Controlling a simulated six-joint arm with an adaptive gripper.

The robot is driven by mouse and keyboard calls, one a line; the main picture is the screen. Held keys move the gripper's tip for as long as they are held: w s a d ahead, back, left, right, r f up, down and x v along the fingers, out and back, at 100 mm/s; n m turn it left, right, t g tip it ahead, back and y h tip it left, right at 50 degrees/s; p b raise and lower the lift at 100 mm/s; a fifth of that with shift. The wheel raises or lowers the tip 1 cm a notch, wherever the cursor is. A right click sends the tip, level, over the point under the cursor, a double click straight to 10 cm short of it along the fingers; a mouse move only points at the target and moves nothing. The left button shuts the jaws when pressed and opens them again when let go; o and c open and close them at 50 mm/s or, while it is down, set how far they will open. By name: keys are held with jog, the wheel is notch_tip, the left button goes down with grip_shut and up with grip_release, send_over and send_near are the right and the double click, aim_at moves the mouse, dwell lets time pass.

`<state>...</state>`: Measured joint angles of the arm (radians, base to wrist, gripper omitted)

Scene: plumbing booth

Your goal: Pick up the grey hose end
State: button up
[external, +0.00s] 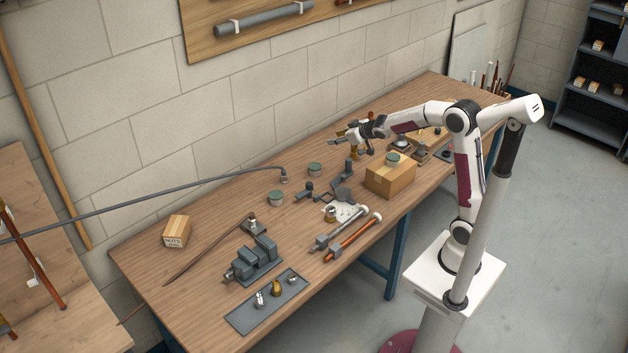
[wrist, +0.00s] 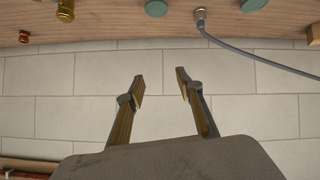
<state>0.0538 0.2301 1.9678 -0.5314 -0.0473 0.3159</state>
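The grey hose (external: 150,201) enters from the left of the external view and arches over the table. Its end, a metal fitting (external: 284,179), points down near the back of the table by the wall. In the wrist view the grey hose end (wrist: 201,14) is at the top, right of centre, beyond my fingertips. My gripper (external: 335,141) is above the back of the table, to the right of the hose end and apart from it. In the wrist view my gripper (wrist: 160,77) has its two fingers spread with nothing between them.
Green-lidded tins (external: 276,198) (external: 314,169) stand near the hose end. A cardboard box (external: 391,178), a grey vise (external: 252,262), pipes (external: 354,238) and a tray of fittings (external: 267,302) are on the table. The block wall (wrist: 60,98) runs along the back.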

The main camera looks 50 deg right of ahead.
jog(key=w+a+f+n+t+y, duration=0.1)
jog(key=w+a+f+n+y, duration=0.2)
jog(key=w+f, duration=0.55)
jog(key=y, duration=0.3)
send_near(286, 173)
jog(key=w+f, duration=0.1)
jog(key=w+d+f, duration=0.1)
jog(key=shift+w+f, duration=0.1)
jog(key=shift+w, duration=0.3)
jog(key=shift+w+a, duration=0.1)
jog(key=shift+x, duration=1.2)
jog(key=shift+w+a+f, duration=0.25)
jog(key=shift+w+a, duration=0.7)
jog(key=shift+w, duration=0.1)
jog(key=shift+x, duration=1.25)
